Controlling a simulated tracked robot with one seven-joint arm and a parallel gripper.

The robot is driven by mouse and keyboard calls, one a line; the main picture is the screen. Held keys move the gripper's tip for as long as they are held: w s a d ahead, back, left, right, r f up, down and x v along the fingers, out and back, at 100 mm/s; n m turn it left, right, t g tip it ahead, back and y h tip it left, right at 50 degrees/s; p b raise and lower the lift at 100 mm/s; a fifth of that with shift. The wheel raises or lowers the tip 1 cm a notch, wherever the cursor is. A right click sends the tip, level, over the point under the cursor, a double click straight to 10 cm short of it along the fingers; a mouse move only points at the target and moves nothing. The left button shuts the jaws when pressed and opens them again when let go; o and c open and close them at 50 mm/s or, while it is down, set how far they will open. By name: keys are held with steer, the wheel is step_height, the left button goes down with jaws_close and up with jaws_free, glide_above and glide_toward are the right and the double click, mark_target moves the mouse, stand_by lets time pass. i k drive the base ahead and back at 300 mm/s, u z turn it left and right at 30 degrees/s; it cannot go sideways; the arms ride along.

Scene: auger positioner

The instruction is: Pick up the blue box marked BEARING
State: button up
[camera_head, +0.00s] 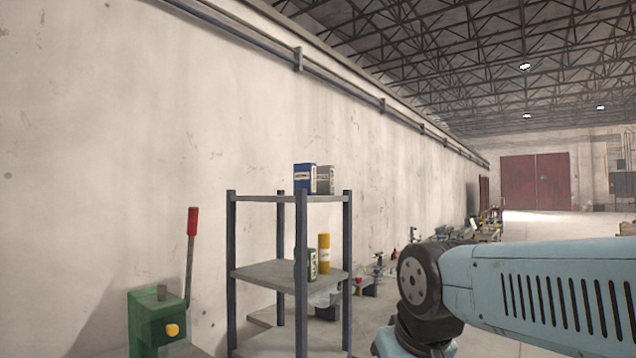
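A blue box (305,178) with a pale label stands upright on the top shelf of a metal rack (262,198). The label is too small to read. A grey box (325,180) stands right beside it, to its right and partly behind it. My blue arm reaches in from the right edge at lower right, to the right of the rack and apart from it. My gripper is not in view.
The middle shelf holds a yellow cylinder (324,253) and a green container (311,264). A green machine with a red-handled lever (192,222) stands left of the rack. A concrete wall runs behind. Clutter lies along the wall further back; open floor lies beyond.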

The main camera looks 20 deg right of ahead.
mark_target(305, 174)
steer(key=z, duration=0.8)
steer(key=k, duration=0.95)
steer(key=z, duration=0.7)
steer(key=k, duration=0.3)
steer(key=z, duration=0.25)
steer(key=i, duration=1)
steer(key=u, duration=1.05)
steer(key=i, duration=1.3)
steer(key=u, duration=0.65)
steer(key=i, duration=0.5)
steer(key=u, duration=0.1)
steer(key=k, duration=0.5)
